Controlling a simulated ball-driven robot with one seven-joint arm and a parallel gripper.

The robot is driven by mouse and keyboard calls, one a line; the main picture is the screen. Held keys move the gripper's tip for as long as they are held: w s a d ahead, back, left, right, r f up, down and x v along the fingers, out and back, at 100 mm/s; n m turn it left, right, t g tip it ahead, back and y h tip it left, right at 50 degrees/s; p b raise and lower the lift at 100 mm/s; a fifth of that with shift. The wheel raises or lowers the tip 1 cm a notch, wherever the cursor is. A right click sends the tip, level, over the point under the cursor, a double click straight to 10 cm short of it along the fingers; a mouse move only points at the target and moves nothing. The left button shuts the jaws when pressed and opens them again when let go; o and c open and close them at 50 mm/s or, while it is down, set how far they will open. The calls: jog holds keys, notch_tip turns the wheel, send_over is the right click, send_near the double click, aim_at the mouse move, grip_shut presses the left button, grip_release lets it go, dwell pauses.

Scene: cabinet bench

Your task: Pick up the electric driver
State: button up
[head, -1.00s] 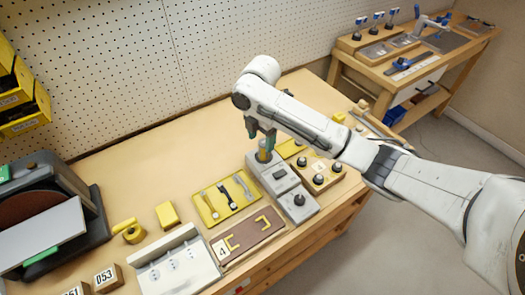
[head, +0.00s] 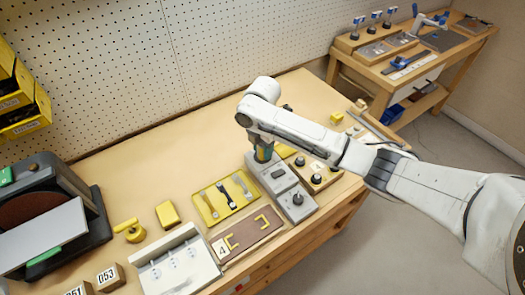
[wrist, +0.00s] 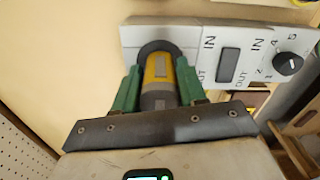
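The electric driver (wrist: 160,75) is a yellow and grey cylinder. It stands in a round dark socket at the end of a grey block (head: 281,180) on the bench.
A yellow tool tray (head: 209,218) and a brown board (head: 265,237) lie close by.

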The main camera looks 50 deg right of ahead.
grip_shut()
notch_tip(320, 180, up, 10)
jog(key=shift+r+b, duration=0.1)
jog(key=shift+b, duration=0.5)
jog(key=shift+c, duration=1)
grip_release()
jog(key=c, duration=0.4)
jog(key=shift+c, duration=0.3)
